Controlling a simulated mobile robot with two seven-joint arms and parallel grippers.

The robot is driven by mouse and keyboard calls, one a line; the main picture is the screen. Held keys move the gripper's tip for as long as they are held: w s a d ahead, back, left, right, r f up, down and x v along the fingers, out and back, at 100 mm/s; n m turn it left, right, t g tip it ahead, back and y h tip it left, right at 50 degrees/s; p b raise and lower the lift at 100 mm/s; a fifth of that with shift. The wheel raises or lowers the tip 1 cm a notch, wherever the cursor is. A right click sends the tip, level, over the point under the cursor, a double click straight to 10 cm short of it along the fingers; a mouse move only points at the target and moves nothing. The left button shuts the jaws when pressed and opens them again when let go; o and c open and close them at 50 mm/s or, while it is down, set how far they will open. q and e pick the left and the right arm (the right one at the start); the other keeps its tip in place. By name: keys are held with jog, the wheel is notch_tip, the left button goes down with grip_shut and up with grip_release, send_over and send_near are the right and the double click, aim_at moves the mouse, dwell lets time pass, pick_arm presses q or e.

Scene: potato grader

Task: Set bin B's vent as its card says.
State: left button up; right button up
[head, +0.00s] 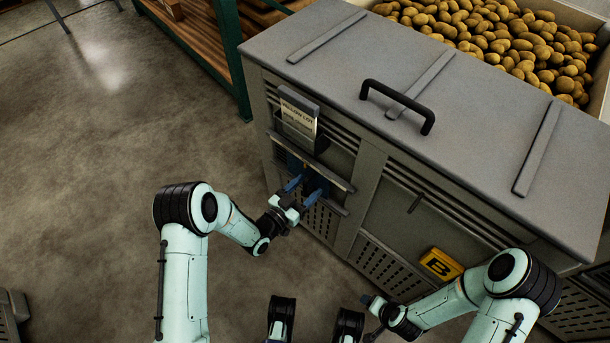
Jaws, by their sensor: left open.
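Bin B is a grey metal cabinet with a lid (350,60) and a yellow "B" plate (440,264) low on its front. A card (298,122) sits in a grey holder at the upper left of the front; its small print is too blurred to read. Below it is the vent, with slots and two horizontal rails (318,164). My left gripper (304,184) is open, its blue fingers pointing at the vent between the rails. Whether they touch anything there I cannot tell; they hide part of the vent. My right gripper (371,301) is low in front of the bin, its fingers unclear.
A black handle (400,104) stands up from the lid. A small dark lever (416,203) is on the front panel further right. A crate of potatoes (500,38) is behind the bin. A green-framed rack (231,50) stands at back left.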

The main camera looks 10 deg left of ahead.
aim_at(297, 167)
pick_arm(q)
grip_shut()
jog(key=shift+w+a+b, duration=0.4)
jog(key=shift+w+a, duration=0.2)
jog(key=shift+a, duration=0.45)
jog(key=shift+w+a+b, duration=0.45)
jog(key=shift+w+a, duration=0.1)
jog(key=shift+a, duration=0.45)
jog(key=shift+w+a+b, duration=0.4)
jog(key=shift+w+a, duration=0.2)
jog(key=shift+a, duration=0.45)
jog(key=shift+o, duration=1)
grip_release()
